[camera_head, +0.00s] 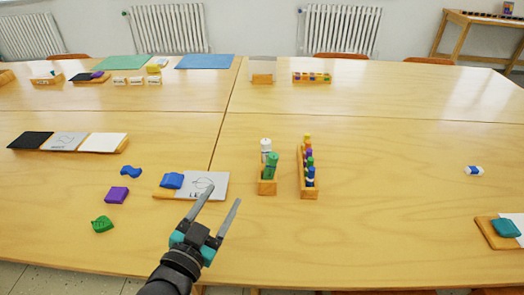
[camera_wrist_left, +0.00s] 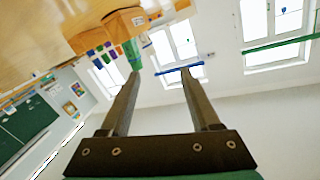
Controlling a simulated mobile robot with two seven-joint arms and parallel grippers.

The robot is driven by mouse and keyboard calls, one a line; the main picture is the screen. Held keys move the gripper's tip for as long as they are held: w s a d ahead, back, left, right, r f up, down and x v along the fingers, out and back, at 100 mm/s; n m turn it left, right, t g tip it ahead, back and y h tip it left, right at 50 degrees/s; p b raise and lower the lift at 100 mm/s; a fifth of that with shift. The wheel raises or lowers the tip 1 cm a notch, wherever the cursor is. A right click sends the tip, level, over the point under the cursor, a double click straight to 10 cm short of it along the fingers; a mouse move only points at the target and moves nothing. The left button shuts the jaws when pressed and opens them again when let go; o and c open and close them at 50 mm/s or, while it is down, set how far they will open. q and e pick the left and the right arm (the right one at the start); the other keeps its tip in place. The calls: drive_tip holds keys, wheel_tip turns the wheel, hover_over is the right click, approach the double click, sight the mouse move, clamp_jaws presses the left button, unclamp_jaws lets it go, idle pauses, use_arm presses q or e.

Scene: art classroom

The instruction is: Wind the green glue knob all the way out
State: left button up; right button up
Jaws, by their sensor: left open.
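The green glue (camera_head: 271,165) stands upright in a small wooden holder (camera_head: 267,187), in front of a white glue (camera_head: 266,147). My left gripper (camera_head: 223,197) is open and empty, in front and to the left of the holder, with its fingers apart and pointing away from me. In the left wrist view a green piece that looks like the green glue (camera_wrist_left: 131,54) shows just beyond the tip of the left finger, outside the gap (camera_wrist_left: 160,74). I cannot make out how far the knob is wound. My right gripper is not in view.
A long wooden rack of coloured glues or paints (camera_head: 308,178) stands just right of the holder. A board with a drawing and a blue piece (camera_head: 172,181) lies left of it, near my fingers. Purple (camera_head: 117,195) and green (camera_head: 102,224) pieces lie further left.

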sight(271, 159)
use_arm(q)
drive_tip(key=d+r+h, duration=0.2)
drive_tip(key=d, duration=0.3)
drive_tip(key=b+x, duration=0.1)
drive_tip(key=x, duration=0.3)
drive_tip(key=b+x, duration=0.1)
drive_tip(key=x, duration=0.3)
drive_tip(key=b+x, duration=0.2)
drive_tip(key=x, duration=0.2)
drive_tip(key=shift+s+d+f, duration=0.1)
drive_tip(key=shift+f, duration=0.2)
drive_tip(key=shift+w+d+n+b, duration=0.15)
drive_tip(key=shift+w+d+b, duration=0.1)
drive_tip(key=shift+w, duration=0.3)
drive_tip(key=shift+w+d+n+b, duration=0.15)
drive_tip(key=shift+w+d+b, duration=0.05)
drive_tip(key=shift+w, duration=0.35)
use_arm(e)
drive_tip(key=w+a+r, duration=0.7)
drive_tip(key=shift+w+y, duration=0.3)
use_arm(q)
clamp_jaws()
